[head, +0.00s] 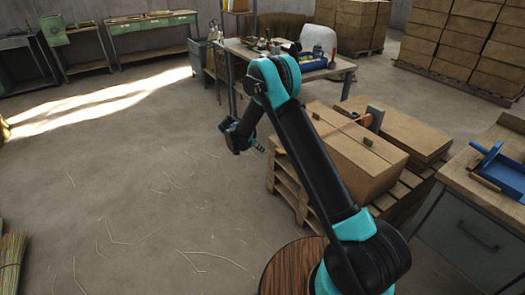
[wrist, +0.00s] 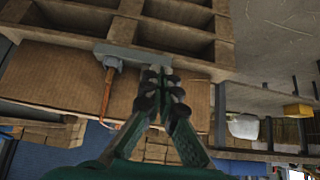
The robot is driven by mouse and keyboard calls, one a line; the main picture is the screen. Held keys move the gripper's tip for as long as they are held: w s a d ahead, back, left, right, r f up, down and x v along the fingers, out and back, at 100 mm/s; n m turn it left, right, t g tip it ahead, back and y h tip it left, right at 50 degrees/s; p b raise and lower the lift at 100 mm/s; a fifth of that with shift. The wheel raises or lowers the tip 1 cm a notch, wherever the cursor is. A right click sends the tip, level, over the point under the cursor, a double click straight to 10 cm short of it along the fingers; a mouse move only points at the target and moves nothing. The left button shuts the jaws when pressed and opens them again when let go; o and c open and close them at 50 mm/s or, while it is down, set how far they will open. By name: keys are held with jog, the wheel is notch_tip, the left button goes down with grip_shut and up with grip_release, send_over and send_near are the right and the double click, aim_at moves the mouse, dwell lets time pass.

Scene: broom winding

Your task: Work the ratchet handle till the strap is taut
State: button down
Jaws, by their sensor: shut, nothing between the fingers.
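The load is cardboard boxes on a wooden pallet (head: 287,182), right of my gripper. A grey upright fitting (head: 374,117) stands on the boxes. A thin orange piece (head: 345,129), strap or handle, runs from it over the box top. My gripper (head: 262,149) hangs beside the load's left side, shut and empty. In the wrist view its fingertips (wrist: 158,74) appear close to the bar's end; I cannot tell whether they touch.
A cluttered workbench (head: 338,68) stands behind the load. A grey cabinet with a blue tool (head: 497,170) is at the right. Stacked cartons (head: 475,45) fill the back right. The floor at left is open, with scattered straw and a broom bundle (head: 12,258) at the edge.

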dwell(0.3)
notch_tip(320, 180, up, 11)
jog(key=g+y, duration=0.3)
jog(key=y, duration=0.1)
send_over(282, 151)
jog(key=a, duration=0.1)
jog(key=shift+s+a+f, duration=0.15)
jog(key=shift+a+f, duration=0.05)
jog(key=x, duration=1)
jog(key=shift+d+f, duration=0.1)
jog(key=shift+d, duration=0.05)
jog(key=shift+s+a+f, duration=0.15)
jog(key=shift+a+f, duration=0.1)
jog(key=shift+f, duration=0.25)
jog(key=shift+s+a+f, duration=0.2)
jog(key=shift+a+f, duration=0.1)
jog(key=shift+f, duration=0.2)
jog(key=shift+s+a+f, duration=0.2)
jog(key=shift+a+f, duration=0.05)
jog(key=shift+f, duration=0.35)
